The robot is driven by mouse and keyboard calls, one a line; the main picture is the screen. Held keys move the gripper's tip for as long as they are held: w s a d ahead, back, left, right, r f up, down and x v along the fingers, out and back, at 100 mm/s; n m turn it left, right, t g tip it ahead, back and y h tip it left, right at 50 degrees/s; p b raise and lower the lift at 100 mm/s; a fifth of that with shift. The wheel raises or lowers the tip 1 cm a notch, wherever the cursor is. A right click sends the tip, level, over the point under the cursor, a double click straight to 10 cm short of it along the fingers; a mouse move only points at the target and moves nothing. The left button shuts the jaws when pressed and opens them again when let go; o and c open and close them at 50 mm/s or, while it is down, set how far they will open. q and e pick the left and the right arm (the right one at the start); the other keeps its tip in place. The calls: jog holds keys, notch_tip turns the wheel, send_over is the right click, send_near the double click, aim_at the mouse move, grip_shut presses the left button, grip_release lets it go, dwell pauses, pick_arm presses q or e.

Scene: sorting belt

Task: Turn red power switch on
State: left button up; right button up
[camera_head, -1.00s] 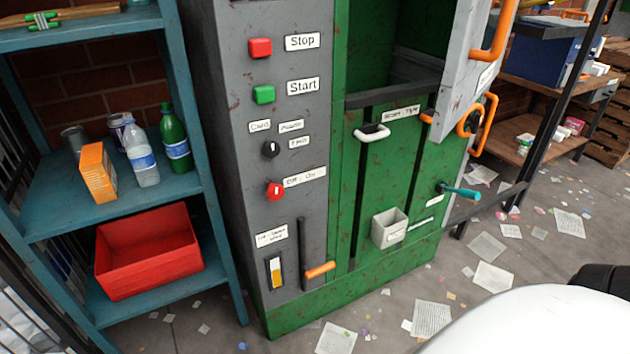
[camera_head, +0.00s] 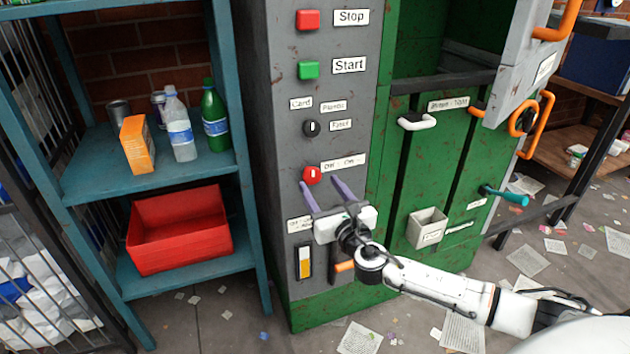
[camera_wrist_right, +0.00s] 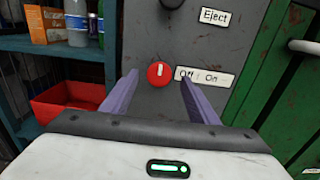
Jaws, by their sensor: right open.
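The red power switch (camera_head: 312,175) is a round red knob with a white mark, on the grey panel beside the Off/On label (camera_head: 342,165). In the right wrist view the red knob (camera_wrist_right: 160,74) shows between the finger tips, its white mark about upright. My right gripper (camera_head: 325,190) is open, its two purple fingers pointing up at the panel, one on each side just below the knob. The fingers look apart from the knob; the exact gap to the panel is hard to tell. My left gripper is not in view.
Above are a black selector knob (camera_head: 311,128), a green Start button (camera_head: 308,70) and a red Stop button (camera_head: 307,20). A blue shelf (camera_head: 90,180) with bottles and a red bin (camera_head: 180,250) stands left. An orange-handled lever (camera_head: 344,266) is below my gripper.

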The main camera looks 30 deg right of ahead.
aim_at(313, 176)
jog(key=shift+x, duration=2.25)
jog(key=shift+c, duration=0.4)
jog(key=c, duration=0.9)
jog(key=shift+f, duration=0.1)
